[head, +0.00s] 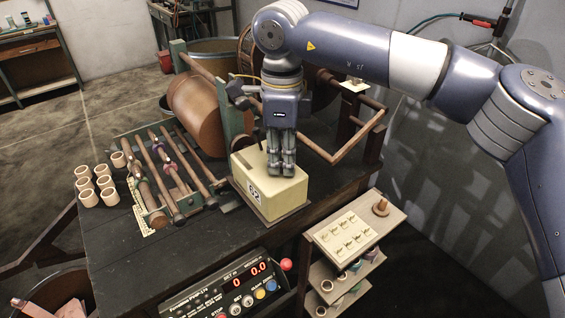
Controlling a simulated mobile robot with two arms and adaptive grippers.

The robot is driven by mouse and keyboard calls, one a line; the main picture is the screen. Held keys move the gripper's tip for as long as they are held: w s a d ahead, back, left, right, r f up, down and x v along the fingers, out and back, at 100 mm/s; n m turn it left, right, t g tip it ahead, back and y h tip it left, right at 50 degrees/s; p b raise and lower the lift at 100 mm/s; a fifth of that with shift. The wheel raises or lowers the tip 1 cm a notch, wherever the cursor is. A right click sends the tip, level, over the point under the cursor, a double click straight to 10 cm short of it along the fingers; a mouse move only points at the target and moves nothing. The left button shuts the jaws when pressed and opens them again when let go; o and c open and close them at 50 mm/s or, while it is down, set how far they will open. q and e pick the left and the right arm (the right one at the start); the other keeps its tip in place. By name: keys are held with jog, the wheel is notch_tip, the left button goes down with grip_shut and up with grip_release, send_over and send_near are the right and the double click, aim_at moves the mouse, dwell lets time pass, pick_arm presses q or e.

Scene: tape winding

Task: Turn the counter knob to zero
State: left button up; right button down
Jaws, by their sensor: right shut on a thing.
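A cream counter box (283,192) stands on the dark bench, with a small window on its front left face showing digits that look like 62. My right gripper (282,170) points down at the top of the box, at its back right part. Its fingers are shut, and they seem to be around the counter knob, which is hidden behind them. My left gripper is not in view.
A winding machine with a copper-brown drum (197,112) stands behind the counter. Rods and rollers lie left of it, and several cardboard cores (87,185) stand farther left. A control panel (232,287) is at the front. A small shelf (330,240) stands to the right.

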aim_at(281, 162)
jog(key=m+b, duration=0.2)
jog(key=m, duration=0.3)
jog(key=shift+m, duration=0.3)
jog(key=m+b, duration=0.2)
jog(key=m, duration=0.3)
jog(key=shift+m, duration=0.3)
jog(key=shift+r, duration=0.1)
jog(key=c, duration=1.4)
grip_release()
notch_tip(281, 162, up, 12)
jog(key=shift+a+f, duration=0.1)
jog(key=shift+a, duration=0.05)
